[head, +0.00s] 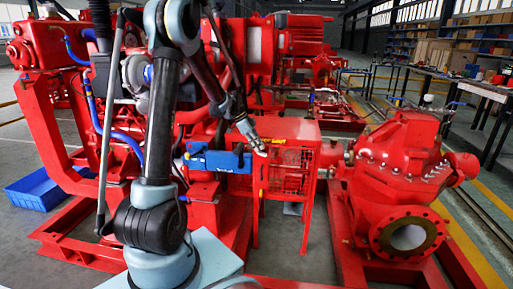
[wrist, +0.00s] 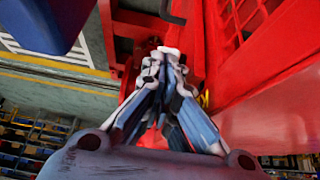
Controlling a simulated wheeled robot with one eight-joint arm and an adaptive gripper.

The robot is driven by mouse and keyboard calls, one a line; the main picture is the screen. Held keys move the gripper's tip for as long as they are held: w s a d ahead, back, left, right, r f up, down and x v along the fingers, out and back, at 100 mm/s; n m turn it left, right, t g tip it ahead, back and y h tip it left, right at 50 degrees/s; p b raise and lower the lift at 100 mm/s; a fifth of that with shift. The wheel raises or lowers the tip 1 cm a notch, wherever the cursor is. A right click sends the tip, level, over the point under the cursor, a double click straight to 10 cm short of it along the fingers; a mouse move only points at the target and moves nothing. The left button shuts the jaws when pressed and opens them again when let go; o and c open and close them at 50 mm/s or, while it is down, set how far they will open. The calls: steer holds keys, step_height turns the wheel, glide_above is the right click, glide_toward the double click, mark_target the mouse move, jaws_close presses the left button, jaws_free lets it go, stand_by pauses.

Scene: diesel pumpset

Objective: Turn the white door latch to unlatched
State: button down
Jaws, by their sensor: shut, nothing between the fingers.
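My gripper (head: 260,149) is at the upper left corner of a red cabinet with a mesh front (head: 290,176) in the head view. In the wrist view my gripper (wrist: 168,54) has its pale-tipped fingers together with nothing between them. The red slotted panel (wrist: 265,50) fills the right side there, close beside the fingers. I cannot pick out the white door latch for certain in either view; the fingers may hide it. Whether the fingertips touch anything is unclear.
A blue block-like part (head: 215,160) sits left of the cabinet; a blue shape (wrist: 45,20) shows at the wrist view's upper left. A red pump (head: 405,165) with a round flange stands right. A blue crate (head: 38,188) lies on the left floor.

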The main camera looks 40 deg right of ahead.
mark_target(260, 152)
steer(key=shift+s+d+f, duration=0.1)
stand_by(0.7)
steer(key=shift+s+d+f, duration=0.25)
steer(key=shift+s+d, duration=0.05)
steer(key=shift+s, duration=0.25)
steer(key=shift+w+r, duration=0.1)
steer(key=shift+r, duration=0.4)
step_height(260, 152, up, 3)
steer(key=w+a+r, duration=0.4)
steer(key=w+r, duration=0.2)
steer(key=r, duration=0.1)
steer(key=shift+a, duration=0.1)
